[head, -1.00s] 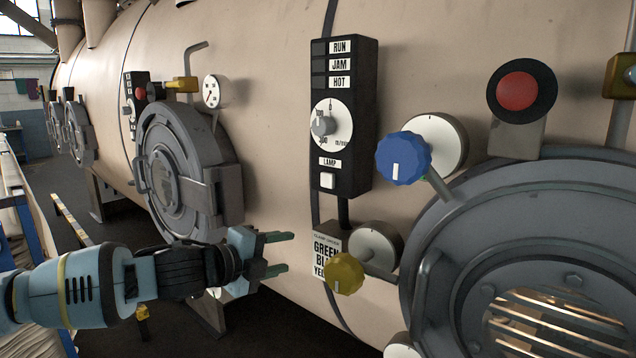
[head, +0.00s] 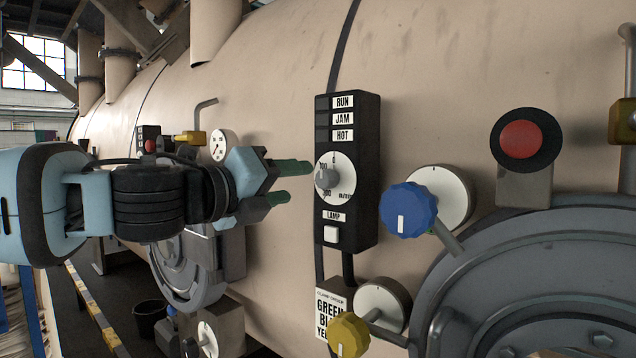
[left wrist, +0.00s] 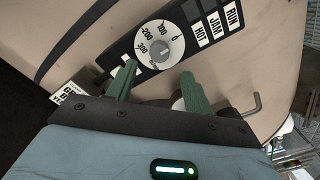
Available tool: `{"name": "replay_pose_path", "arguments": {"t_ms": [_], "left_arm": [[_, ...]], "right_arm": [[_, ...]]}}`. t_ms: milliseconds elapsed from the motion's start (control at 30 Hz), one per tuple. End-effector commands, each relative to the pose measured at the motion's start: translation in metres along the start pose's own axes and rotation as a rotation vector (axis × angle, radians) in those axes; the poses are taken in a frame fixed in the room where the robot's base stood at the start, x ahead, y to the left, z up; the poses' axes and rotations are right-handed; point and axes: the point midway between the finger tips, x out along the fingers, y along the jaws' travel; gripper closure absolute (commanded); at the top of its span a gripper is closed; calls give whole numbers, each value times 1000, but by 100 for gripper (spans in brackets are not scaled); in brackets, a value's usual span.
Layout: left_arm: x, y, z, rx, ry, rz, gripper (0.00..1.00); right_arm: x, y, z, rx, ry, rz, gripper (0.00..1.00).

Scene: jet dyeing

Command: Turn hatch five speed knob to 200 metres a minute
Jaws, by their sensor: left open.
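The speed knob (head: 326,179) is a small grey knob on a round white dial (head: 345,183), set in a black control panel (head: 366,215) with RUN, JAM, HOT and LAMP labels. No hatch number is legible. My left gripper (head: 300,181) is open and empty, its two green fingers pointing right at the knob's height, just left of it in the picture. In the left wrist view the white dial (left wrist: 160,43) shows the marks 0, 100, 200 and 300, ahead of the fingertips (left wrist: 158,70). I cannot tell which mark the knob points to. My right gripper is out of view.
A blue knob (head: 408,210) on a white dial stands out right of the panel, with a red button (head: 527,140) beyond. A yellow knob (head: 349,334) and a labelled plate (head: 331,312) are below. A grey hatch (head: 178,268) is behind my left arm.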

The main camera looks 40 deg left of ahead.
Motion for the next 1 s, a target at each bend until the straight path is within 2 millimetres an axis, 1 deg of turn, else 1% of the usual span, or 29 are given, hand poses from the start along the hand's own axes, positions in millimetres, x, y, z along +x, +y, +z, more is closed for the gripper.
{"name": "replay_pose_path", "arguments": {"t_ms": [200, 400, 600, 767, 1000], "left_arm": [[24, 3, -3, 0, 4, 5, 48], [49, 3, -3, -1, 5, 4, 48], [66, 2, -2, 0, 2, 3, 48], [72, 1, -1, -1, 2, 1, 48], [73, 1, -1, -1, 1, 0, 48]], "right_arm": [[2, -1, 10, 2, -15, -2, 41], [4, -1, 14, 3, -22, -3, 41], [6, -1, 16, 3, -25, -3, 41], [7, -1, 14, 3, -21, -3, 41], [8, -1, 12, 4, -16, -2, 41]]}}
